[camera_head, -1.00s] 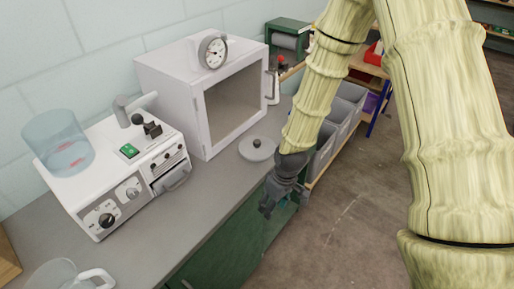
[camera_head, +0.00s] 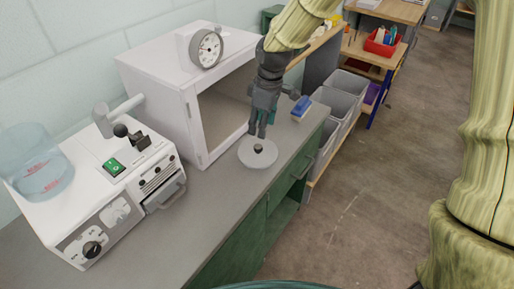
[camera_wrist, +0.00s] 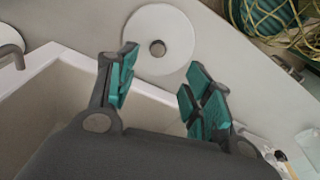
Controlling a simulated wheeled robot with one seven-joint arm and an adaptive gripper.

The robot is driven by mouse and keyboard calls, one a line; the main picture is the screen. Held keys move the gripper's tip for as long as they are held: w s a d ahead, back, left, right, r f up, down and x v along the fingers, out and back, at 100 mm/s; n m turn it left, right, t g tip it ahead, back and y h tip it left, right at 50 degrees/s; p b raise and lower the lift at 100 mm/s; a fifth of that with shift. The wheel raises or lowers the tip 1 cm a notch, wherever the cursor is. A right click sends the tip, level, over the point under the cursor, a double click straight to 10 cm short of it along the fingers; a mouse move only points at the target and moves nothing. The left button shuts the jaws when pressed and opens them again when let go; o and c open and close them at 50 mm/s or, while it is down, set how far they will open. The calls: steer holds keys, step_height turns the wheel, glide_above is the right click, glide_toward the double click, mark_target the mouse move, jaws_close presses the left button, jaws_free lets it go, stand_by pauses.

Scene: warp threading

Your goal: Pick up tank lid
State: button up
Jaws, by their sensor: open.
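The tank lid (camera_head: 251,157) is a flat pale disc with a small dark knob (camera_head: 258,148) at its centre. It lies flat on the grey counter, in front of the open white box. My gripper (camera_head: 261,131) is above the lid, pointing down, just behind the knob in the head view. In the wrist view the lid (camera_wrist: 164,55) shows ahead of my gripper (camera_wrist: 158,88), with the knob between the lines of the two teal-padded fingers. The fingers are apart with nothing between them. Whether they touch the lid cannot be told, but they look clear of it.
A white box (camera_head: 150,85) with a dial gauge stands close behind the lid. A white machine (camera_head: 100,190) with a clear tank (camera_head: 38,165) is at left. A blue block (camera_head: 301,105) lies right of my gripper. The counter (camera_head: 205,215) in front is clear.

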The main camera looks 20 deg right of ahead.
glide_above(258, 147)
steer(key=d, duration=0.1)
steer(key=f, duration=0.4)
steer(key=shift+s+d+f, duration=0.1)
steer(key=shift+s+f, duration=0.2)
steer(key=shift+s, duration=0.05)
steer(key=shift+w+a+f+p, duration=0.15)
steer(key=shift+f+p, duration=0.2)
steer(key=shift+f, duration=0.55)
steer(key=shift+w+a+f+p, duration=0.1)
steer(key=shift+a+f+p, duration=0.15)
steer(key=shift+f, duration=0.7)
steer(key=shift+w+a+f+p, duration=0.15)
steer(key=shift+f+p, duration=0.25)
steer(key=shift+f, duration=0.5)
jaws_close()
